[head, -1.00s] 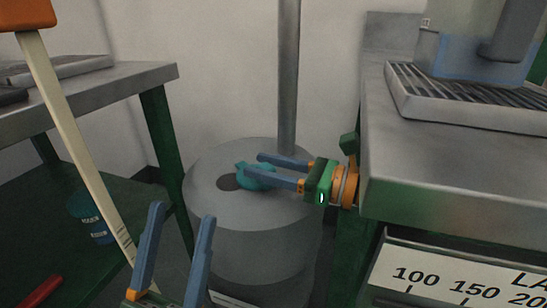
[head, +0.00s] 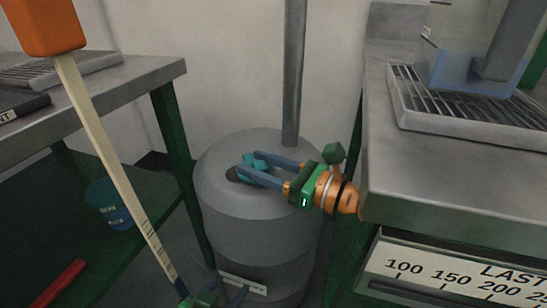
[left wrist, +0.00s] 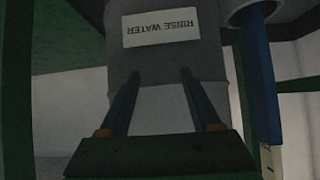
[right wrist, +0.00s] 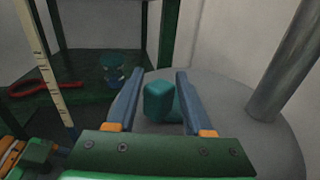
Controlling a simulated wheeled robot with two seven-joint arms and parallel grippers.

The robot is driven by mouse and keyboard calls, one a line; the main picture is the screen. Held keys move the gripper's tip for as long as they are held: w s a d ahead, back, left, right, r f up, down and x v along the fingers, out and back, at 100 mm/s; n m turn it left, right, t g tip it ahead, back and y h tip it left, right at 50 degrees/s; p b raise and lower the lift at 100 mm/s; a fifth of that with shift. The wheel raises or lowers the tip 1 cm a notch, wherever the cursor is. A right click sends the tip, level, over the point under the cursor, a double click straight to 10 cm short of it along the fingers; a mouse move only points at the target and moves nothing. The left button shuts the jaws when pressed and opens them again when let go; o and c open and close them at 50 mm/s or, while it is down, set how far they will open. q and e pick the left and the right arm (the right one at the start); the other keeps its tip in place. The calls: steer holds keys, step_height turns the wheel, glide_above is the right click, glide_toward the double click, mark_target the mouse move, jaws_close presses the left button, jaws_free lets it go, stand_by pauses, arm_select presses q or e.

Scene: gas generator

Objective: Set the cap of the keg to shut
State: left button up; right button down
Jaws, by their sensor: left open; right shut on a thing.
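The grey keg (head: 260,222) stands on the floor between two benches. My right gripper (head: 258,169) reaches in from the right and is shut on the cap. In the right wrist view the cap (right wrist: 159,101) stands up between the two blue fingers. My left gripper (head: 232,292) is low at the front of the keg, open and empty. In the left wrist view its fingers point at the keg (left wrist: 165,98), below the RINSE WATER label (left wrist: 162,27).
A steel bench (head: 450,170) is close on the right, another bench (head: 130,80) on the left. A slanted ruler-like strip (head: 110,160) with an orange top crosses the left. A blue cup (head: 110,205) sits on the lower shelf.

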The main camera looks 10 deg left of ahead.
steer(key=shift+s+a, duration=0.25)
steer(key=shift+a, duration=0.05)
arm_select(q)
steer(key=shift+s+a+f+g, duration=0.4)
steer(key=shift+s+f+g, duration=0.1)
steer(key=shift+s+f, duration=0.2)
steer(key=shift+s+a+f+g, duration=0.4)
steer(key=shift+s+f+g, duration=0.15)
steer(key=shift+s, duration=0.25)
arm_select(e)
steer(key=shift+s+a, duration=0.1)
steer(key=shift+a, duration=0.2)
arm_select(q)
steer(key=shift+f, duration=0.1)
arm_select(e)
steer(key=c, duration=0.7)
jaws_free()
steer(key=shift+o, duration=0.7)
steer(key=shift+a, duration=0.1)
steer(key=p+v, duration=0.1)
steer(key=v, duration=0.5)
arm_select(q)
steer(key=s, duration=0.1)
steer(key=s+f+g, duration=0.1)
steer(key=s+a+f+g, duration=0.1)
steer(key=shift+s+y, duration=0.4)
arm_select(e)
steer(key=shift+s+d, duration=0.25)
steer(key=shift+d, duration=0.3)
